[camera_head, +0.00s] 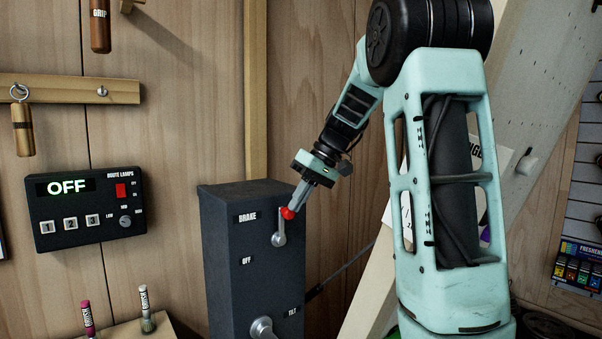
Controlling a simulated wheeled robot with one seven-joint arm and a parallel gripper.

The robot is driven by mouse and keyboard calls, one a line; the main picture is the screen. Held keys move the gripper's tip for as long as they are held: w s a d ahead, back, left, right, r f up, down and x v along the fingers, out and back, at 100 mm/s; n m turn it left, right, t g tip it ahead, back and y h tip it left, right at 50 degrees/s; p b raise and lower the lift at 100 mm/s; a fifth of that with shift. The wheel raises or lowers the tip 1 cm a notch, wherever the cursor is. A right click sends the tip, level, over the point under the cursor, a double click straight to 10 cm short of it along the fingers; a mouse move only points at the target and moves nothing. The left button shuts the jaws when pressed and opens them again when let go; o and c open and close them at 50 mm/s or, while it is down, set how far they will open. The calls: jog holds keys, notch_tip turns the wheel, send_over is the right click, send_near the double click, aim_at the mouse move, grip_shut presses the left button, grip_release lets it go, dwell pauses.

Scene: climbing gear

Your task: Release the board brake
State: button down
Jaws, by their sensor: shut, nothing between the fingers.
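The dark brake box (225,285) stands against the wooden wall, with a label reading BRAKE at its upper front and a label reading OFF lower down. Its grey lever (279,228) has a pivot at the bottom and points up, near the BRAKE label. A red knob (287,213) sits by the lever's top end. My gripper (292,208) is shut with its fingertips at the red knob, coming from the upper right. Whether the fingers touch the knob cannot be told. The climbing board (545,75) leans at the right, partly behind my arm.
A second round handle (262,328) sits low on the box by a TILT label. A route lamps panel (85,207) showing OFF hangs left. Brushes (87,318) stand at lower left. Hanging grips (22,130) are on the wall. A shelf of small boxes (578,268) is far right.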

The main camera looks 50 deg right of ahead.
jog(key=s+d+r+t+p, duration=0.1)
jog(key=s+d+r, duration=0.1)
jog(key=d, duration=0.3)
jog(key=s+d+r+m+p, duration=0.1)
jog(key=s+d+r, duration=0.2)
jog(key=d+r, duration=0.2)
jog(key=shift+d+r+t+h, duration=0.15)
jog(key=shift+d+t+h, duration=0.2)
jog(key=shift+t+h, duration=0.05)
jog(key=w+a+f+b, duration=0.5)
jog(key=w+a+f, duration=0.1)
jog(key=f, duration=0.3)
jog(key=shift+a, duration=0.45)
jog(key=shift+w+r, duration=0.1)
jog(key=shift+w, duration=0.1)
